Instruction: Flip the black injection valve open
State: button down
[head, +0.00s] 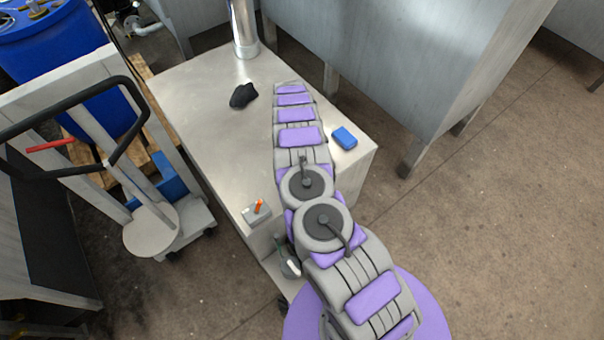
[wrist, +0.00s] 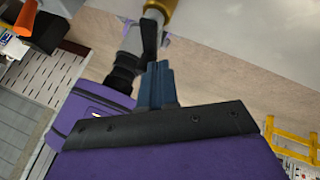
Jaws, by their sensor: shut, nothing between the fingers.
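In the wrist view, my gripper (wrist: 159,68) shows as dark blue fingers pressed together, with nothing between them. A black lever-like part (wrist: 149,38), which looks like the black injection valve, stands just beyond and slightly left of the fingertips. It lies along a grey pipe (wrist: 132,42) below a brass-coloured fitting (wrist: 161,9). I cannot tell whether the fingertips touch the lever. In the head view, my arm reaches away over the metal table (head: 195,110); its fingers and the valve cannot be made out there.
On the table are a black crumpled item (head: 243,95), a blue box (head: 344,138) and a grey box with an orange part (head: 257,212). A metal column (head: 243,30) rises at the back. A grey cabinet (head: 400,60) stands right, a trolley (head: 150,228) left. Floor at right is clear.

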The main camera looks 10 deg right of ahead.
jog(key=v, duration=0.6)
jog(key=shift+w, duration=0.25)
jog(key=shift+r, duration=0.2)
jog(key=s+a+r+n+t+y, duration=0.1)
jog(key=a+r+n, duration=0.1)
jog(key=r+n, duration=0.35)
jog(key=s+a+r+n+y, duration=0.1)
jog(key=a+r+n, duration=0.1)
jog(key=r, duration=0.7)
jog(key=s+r+n+t+b, duration=0.1)
jog(key=s+r+n+t, duration=0.1)
jog(key=s+r+n, duration=0.95)
jog(key=s+d+r+n+t, duration=0.1)
jog(key=s+d+n, duration=0.1)
jog(key=s, duration=0.7)
jog(key=s+d+r+n+h, duration=0.1)
jog(key=s+r+n, duration=0.1)
jog(key=s, duration=0.7)
jog(key=s+d+r+n+t+b, duration=0.1)
jog(key=s+d+r+n, duration=0.1)
jog(key=s, duration=0.7)
jog(key=shift+s+d+r+n+t+h, duration=0.2)
jog(key=shift+s+d+n+t+h, duration=0.15)
jog(key=shift+n, duration=0.55)
